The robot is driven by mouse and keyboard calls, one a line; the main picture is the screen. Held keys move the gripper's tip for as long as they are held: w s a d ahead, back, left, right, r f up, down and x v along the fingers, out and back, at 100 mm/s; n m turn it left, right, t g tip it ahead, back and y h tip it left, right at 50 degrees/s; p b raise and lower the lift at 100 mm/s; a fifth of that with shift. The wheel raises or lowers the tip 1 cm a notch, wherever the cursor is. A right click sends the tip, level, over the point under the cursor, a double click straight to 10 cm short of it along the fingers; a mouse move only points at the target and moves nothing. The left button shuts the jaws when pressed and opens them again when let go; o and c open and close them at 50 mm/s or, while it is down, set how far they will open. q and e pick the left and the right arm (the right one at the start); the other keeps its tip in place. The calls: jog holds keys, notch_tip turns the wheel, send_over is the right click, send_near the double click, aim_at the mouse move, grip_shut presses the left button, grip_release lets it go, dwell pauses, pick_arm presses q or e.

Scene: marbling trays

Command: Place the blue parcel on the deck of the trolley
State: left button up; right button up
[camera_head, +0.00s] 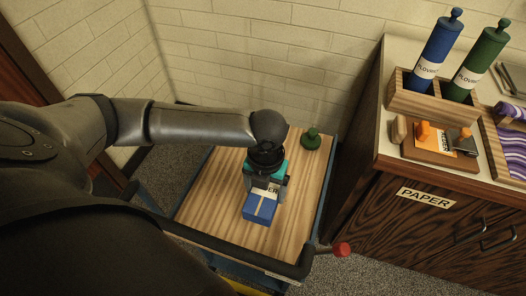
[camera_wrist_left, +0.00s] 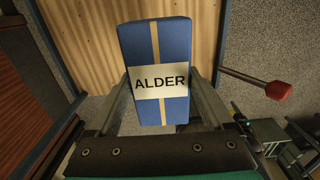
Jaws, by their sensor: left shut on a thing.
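The blue parcel (camera_head: 260,209) has a tan stripe and a white label reading ALDER in the left wrist view (camera_wrist_left: 156,45). My left gripper (camera_head: 266,188) is shut on it, with one finger on each side of the parcel in the left wrist view (camera_wrist_left: 160,88). In the head view the parcel appears over the middle of the trolley's wooden deck (camera_head: 205,190). The deck also shows behind the parcel in the left wrist view (camera_wrist_left: 85,40). I cannot tell whether the parcel touches the deck. My right gripper is not in view.
A red knob (camera_head: 341,250) sticks out from the trolley's front right. A cabinet (camera_head: 440,215) labelled PAPER, with bottles in a wooden rack (camera_head: 412,97), stands to the right. Bare deck lies left of the parcel.

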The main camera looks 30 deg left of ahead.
pick_arm(q)
notch_tip(320, 180, down, 10)
jog(key=shift+r+b, duration=0.2)
jog(key=shift+b, duration=1.05)
notch_tip(320, 180, down, 4)
jog(key=shift+f+b, duration=0.15)
jog(key=shift+b, duration=0.6)
jog(key=o, duration=1.5)
